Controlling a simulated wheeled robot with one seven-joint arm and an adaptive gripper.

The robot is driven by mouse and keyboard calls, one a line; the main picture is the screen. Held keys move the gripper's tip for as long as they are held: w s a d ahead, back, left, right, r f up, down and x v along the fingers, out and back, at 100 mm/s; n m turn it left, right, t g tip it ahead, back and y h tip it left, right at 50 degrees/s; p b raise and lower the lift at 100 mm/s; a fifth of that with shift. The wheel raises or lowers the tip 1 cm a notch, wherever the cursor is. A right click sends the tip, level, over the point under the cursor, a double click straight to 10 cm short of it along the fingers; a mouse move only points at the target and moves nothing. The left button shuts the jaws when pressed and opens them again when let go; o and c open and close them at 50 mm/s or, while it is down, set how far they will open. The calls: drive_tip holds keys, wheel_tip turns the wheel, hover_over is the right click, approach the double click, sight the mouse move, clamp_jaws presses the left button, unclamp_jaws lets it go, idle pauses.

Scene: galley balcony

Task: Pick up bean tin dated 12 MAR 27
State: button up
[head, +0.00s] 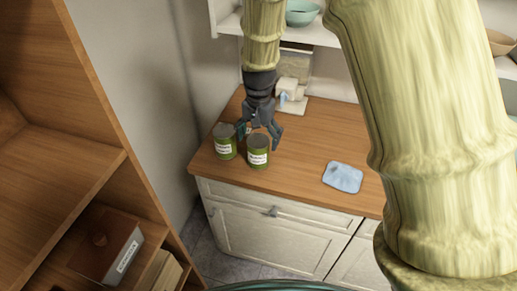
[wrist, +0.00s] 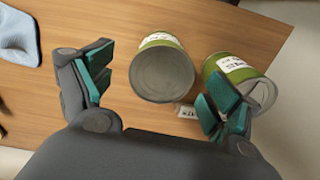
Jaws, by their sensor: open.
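Two green tins with white labels stand close together on the wooden counter; the print is too small for me to read a date on either. In the head view, one tin (head: 257,152) is at the right and nearer the front, the other tin (head: 224,142) at the left. My gripper (head: 259,133) is open and empty, pointing down just behind and above the right-hand tin. In the wrist view that tin (wrist: 162,72) lies in the gap between the fingers, apart from both. The other tin (wrist: 238,76) is partly hidden behind the right finger.
A folded blue cloth (head: 343,177) lies on the counter (head: 302,160) to the right. A white dispenser-like object (head: 290,92) stands at the back wall. A small white tag (wrist: 187,111) shows beside the tins. A wooden shelf unit (head: 95,150) rises at the left.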

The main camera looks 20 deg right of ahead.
drive_tip(key=shift+w+f, duration=0.1)
drive_tip(key=shift+f, duration=0.75)
drive_tip(key=shift+f+p, duration=0.3)
wheel_tip(320, 180, down, 2)
drive_tip(key=shift+w+f+p, duration=0.1)
drive_tip(key=shift+p, duration=0.5)
drive_tip(key=shift+f+p, duration=0.45)
drive_tip(key=shift+f, duration=0.95)
drive_tip(key=shift+c, duration=0.4)
drive_tip(key=c, duration=1.1)
drive_tip(key=shift+o, duration=0.2)
